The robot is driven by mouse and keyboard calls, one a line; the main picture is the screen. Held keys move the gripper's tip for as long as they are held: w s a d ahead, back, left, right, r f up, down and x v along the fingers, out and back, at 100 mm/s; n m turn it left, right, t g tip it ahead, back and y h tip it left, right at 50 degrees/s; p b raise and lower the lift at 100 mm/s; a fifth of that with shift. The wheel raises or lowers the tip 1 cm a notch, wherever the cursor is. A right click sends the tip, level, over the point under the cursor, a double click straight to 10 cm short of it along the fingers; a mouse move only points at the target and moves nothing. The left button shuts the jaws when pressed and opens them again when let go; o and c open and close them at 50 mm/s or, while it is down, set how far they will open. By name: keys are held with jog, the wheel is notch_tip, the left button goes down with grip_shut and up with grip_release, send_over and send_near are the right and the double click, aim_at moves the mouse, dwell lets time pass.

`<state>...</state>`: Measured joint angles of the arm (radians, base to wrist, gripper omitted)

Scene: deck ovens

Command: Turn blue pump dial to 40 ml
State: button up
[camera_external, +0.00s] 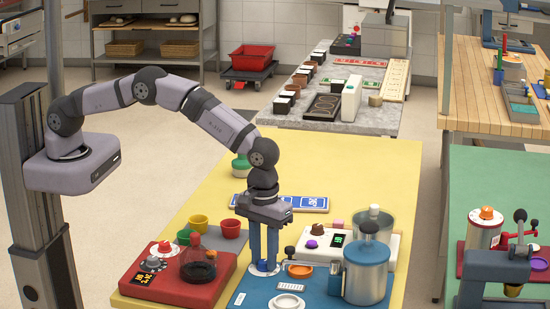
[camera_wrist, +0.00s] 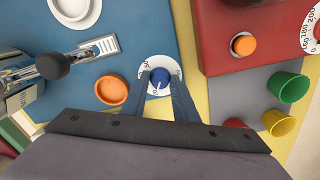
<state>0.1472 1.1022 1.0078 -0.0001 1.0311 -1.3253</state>
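A blue knob (camera_wrist: 159,77) with a pale mark sits in the dial's middle. My gripper (camera_external: 264,258) points straight down over this dial. In the wrist view my gripper (camera_wrist: 160,84) has one finger on each side of the knob, with a small gap visible; I cannot tell whether they touch it. The fingers cover part of the dial's scale, and its setting is too small to read surely. The knob (camera_external: 263,266) shows low between the fingers in the external view.
An orange cap (camera_wrist: 112,90) and a black-knobbed lever (camera_wrist: 52,65) are beside the dial. A blue tank (camera_external: 367,272) stands right. A red unit with a flask (camera_external: 198,265) is left. Colored cups (camera_external: 231,228) stand behind it. Yellow table (camera_external: 360,165) is clear farther back.

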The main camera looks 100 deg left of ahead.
jog(key=shift+m, duration=0.5)
jog(key=m+b, duration=0.1)
jog(key=m, duration=0.1)
jog(key=shift+m, duration=0.4)
jog(key=m+b, duration=0.1)
jog(key=m, duration=0.3)
jog(key=shift+m, duration=0.3)
jog(key=m, duration=0.3)
jog(key=shift+m+b, duration=0.3)
jog(key=shift+b, duration=0.1)
jog(key=shift+r+m, duration=0.1)
jog(key=shift+m, duration=1.8)
jog(key=o, duration=1.1)
jog(key=shift+c, duration=0.2)
